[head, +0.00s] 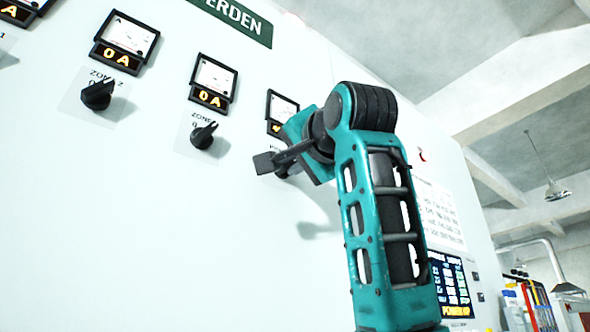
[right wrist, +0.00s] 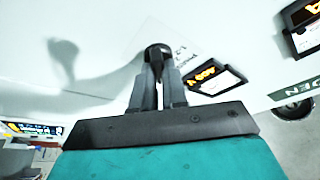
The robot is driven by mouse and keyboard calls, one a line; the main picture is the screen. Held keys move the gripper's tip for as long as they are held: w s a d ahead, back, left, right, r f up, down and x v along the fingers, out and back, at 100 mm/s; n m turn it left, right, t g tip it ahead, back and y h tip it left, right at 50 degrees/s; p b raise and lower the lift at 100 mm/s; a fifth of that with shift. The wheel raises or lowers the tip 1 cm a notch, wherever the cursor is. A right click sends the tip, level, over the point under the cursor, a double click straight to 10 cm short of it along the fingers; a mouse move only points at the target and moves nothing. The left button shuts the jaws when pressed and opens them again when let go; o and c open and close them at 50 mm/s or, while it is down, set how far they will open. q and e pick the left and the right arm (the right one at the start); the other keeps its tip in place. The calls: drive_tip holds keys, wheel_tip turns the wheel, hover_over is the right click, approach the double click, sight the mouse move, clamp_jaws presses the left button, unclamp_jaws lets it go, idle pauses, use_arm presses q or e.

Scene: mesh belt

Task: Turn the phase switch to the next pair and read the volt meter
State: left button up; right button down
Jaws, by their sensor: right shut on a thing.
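The phase switch (right wrist: 157,50) is a black knob on the pale panel, with a printed label beside it in the right wrist view. My right gripper (right wrist: 158,82) is shut on this knob, one finger on each side. In the head view the right gripper (head: 272,163) is at the panel and hides most of the knob. The volt meter (head: 283,108) sits above the switch, its right part hidden by my wrist. Its amber display also shows in the right wrist view (right wrist: 208,78), tilted and too small to read surely. My left gripper is not in view.
Two similar meters (head: 130,38) (head: 214,80) reading 0 A hang to the left, with black zone knobs (head: 97,94) (head: 204,135) below them. A printed notice (head: 440,213) and a lit screen (head: 450,283) are on the panel to the right. The panel front is otherwise flat.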

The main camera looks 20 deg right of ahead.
drive_tip(key=shift+m, duration=0.4)
drive_tip(key=c, duration=1.2)
unclamp_jaws()
drive_tip(key=shift+o, duration=0.2)
drive_tip(key=shift+s, duration=0.15)
drive_tip(key=b+v, duration=0.4)
drive_tip(key=v, duration=0.8)
drive_tip(key=shift+s, duration=0.35)
